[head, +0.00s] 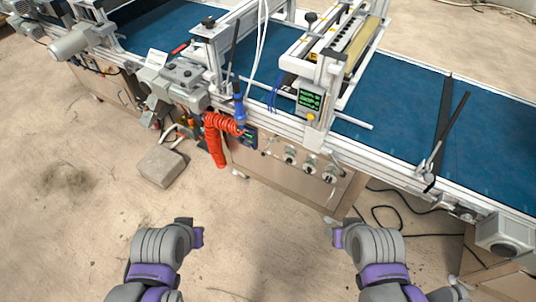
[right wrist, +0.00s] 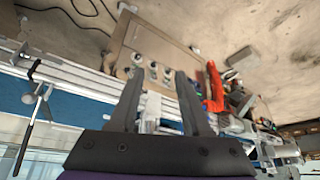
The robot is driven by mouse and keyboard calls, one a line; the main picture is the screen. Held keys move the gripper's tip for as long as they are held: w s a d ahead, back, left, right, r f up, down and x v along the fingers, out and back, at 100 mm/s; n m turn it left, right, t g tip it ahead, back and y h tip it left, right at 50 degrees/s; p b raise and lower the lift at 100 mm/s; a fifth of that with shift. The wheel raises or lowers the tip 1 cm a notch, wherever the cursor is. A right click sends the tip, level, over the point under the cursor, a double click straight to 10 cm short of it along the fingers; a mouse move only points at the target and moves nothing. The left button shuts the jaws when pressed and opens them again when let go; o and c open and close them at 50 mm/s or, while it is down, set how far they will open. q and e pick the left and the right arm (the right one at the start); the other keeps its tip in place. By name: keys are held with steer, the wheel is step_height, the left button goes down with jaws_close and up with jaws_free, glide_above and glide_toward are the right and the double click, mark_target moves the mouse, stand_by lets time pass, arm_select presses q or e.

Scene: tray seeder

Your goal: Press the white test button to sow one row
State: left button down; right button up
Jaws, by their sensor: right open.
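The tray seeder (head: 330,55) stands across the blue conveyor, with a small box with a green-lit display (head: 310,100) on its near side. A yellowish round knob (head: 311,117) sits just below the display. I cannot make out the white test button for certain in either view. My left gripper (head: 198,236) is over the floor in front of the machine, touching nothing; its jaws cannot be judged. My right gripper (head: 338,236) is also in front of the machine, well short of it. In the right wrist view its two fingers (right wrist: 160,82) are apart with nothing between them.
The blue conveyor (head: 420,110) runs behind the front rail. Several round gauges or regulators (head: 309,165) stick out of the beige front panel (head: 270,172). A red coiled hose (head: 216,140) hangs at its left. A grey block (head: 161,165) lies on the floor; black cables lie at right.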

jaws_close()
stand_by(1.3)
